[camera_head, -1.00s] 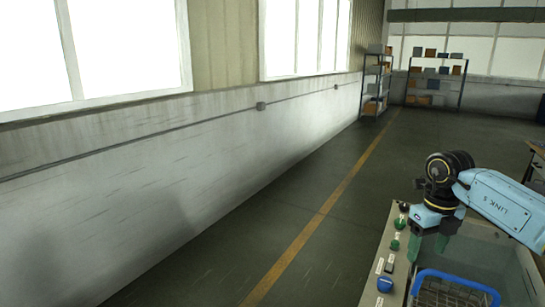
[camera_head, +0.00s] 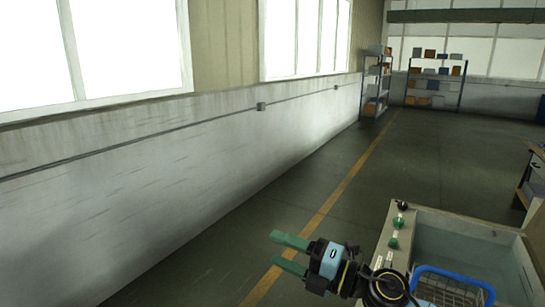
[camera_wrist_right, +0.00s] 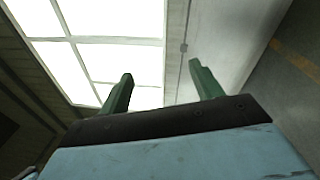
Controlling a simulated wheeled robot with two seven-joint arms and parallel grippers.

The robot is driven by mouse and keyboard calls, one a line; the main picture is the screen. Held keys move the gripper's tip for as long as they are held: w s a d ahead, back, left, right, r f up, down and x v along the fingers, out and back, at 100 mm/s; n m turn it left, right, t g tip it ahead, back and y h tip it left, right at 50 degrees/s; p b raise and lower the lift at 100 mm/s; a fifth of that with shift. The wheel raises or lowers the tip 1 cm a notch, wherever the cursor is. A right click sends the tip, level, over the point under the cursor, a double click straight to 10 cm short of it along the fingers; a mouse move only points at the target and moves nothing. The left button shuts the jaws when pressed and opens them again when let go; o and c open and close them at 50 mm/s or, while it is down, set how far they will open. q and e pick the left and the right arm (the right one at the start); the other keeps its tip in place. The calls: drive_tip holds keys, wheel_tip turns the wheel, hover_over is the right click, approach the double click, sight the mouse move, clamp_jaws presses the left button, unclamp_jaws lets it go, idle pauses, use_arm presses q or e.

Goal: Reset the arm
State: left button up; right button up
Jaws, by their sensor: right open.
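My right gripper (camera_head: 288,253) is in the lower middle of the head view, pointing left over the floor beside the machine tank. Its two green fingers are apart with nothing between them. In the right wrist view my right gripper (camera_wrist_right: 160,82) also shows its fingers spread and empty, with a window and wall beyond. Part of my right arm shows behind it at the bottom edge of the head view, in front of the tank's control panel. My left gripper is not in view.
A tank (camera_head: 453,220) with a blue-rimmed wire basket (camera_head: 452,271) stands at the lower right. Its panel carries green knobs (camera_head: 393,243). A wall (camera_head: 150,180) runs along the left. Shelves (camera_head: 435,82) stand far back. The floor between is clear.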

drive_tip(key=s+d+f+m+t+h, duration=0.4)
drive_tip(key=d+m+h, duration=0.4)
drive_tip(key=m, duration=0.5)
drive_tip(key=s+d+f+m+t+h, duration=0.1)
drive_tip(key=d+f+m+t+h, duration=0.2)
drive_tip(key=d+f+m+h, duration=0.65)
drive_tip(key=s+d+f+m+g, duration=0.1)
drive_tip(key=s+f+m+g, duration=0.25)
drive_tip(key=s, duration=0.45)
drive_tip(key=s+f+m+g, duration=0.25)
drive_tip(key=s+g, duration=0.25)
drive_tip(key=s, duration=0.4)
drive_tip(key=s+d+f+m+g, duration=0.1)
drive_tip(key=s+f+m+g, duration=0.25)
drive_tip(key=s, duration=0.45)
wheel_tip(320, 180, down, 29)
drive_tip(key=s+g+b, duration=0.1)
drive_tip(key=g+b, duration=0.1)
drive_tip(key=b, duration=0.3)
use_arm(q)
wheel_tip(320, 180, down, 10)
drive_tip(key=b, duration=0.5)
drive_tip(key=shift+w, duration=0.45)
use_arm(e)
drive_tip(key=s+d+f+n, duration=0.1)
drive_tip(key=s+d+f, duration=0.2)
drive_tip(key=s+f, duration=1.3)
wheel_tip(320, 180, down, 4)
drive_tip(key=shift+s+f+g, duration=0.25)
drive_tip(key=shift+s+g, duration=0.15)
